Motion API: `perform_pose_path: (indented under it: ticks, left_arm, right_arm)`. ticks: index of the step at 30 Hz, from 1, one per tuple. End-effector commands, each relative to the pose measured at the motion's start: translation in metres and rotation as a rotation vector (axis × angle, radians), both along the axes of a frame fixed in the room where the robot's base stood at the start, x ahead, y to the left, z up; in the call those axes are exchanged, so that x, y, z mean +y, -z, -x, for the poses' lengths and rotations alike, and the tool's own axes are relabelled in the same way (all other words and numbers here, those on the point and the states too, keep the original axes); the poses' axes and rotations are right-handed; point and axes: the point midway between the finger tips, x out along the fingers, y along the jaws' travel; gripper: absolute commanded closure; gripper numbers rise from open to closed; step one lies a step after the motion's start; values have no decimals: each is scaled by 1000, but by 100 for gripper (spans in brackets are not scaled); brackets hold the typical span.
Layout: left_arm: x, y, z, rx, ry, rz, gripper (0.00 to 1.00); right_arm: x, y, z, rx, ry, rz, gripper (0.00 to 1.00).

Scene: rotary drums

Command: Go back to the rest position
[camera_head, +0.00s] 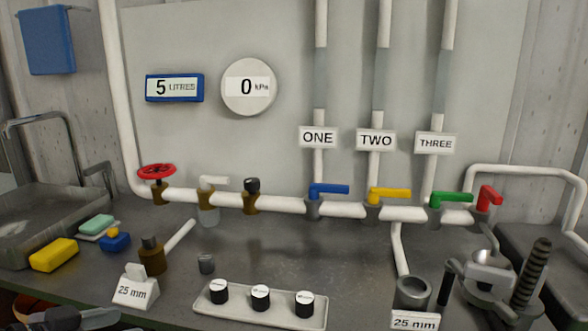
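At the bottom left corner, a dark grey and black part with an orange band (62,318) shows, cut off by the picture edge. It looks like part of my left arm or gripper, and its fingers cannot be made out. My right gripper is not in view. No task object is named. The white pipe (275,204) along the bench carries a red handwheel (157,170) and lever handles: blue (328,189), yellow (390,195), green (451,198) and red (490,198). All stand clear of any gripper in view.
A 25 mm sign (135,291) stands left, near a yellow sponge (54,254). A grey cup (412,292) and a metal device with a ribbed rod (532,272) stand right. The middle bench is mostly clear.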

Motion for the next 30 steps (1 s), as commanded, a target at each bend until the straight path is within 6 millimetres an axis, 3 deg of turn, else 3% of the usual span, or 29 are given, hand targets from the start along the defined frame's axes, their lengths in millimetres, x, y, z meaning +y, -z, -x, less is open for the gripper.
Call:
perform_pose_path:
  ticks: [8,14,24,30]
  left_arm:
    - [-6,63,9,-25,-51,41,36]
    - [-16,120,27,-24,-115,44,36]
    - [-50,212,80,42,-241,7,36]
    - [-76,251,114,105,-298,-31,36]
  right_arm:
    - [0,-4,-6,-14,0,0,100]
    - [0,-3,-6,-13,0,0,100]
    - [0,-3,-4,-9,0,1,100]
    - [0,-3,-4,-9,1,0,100]
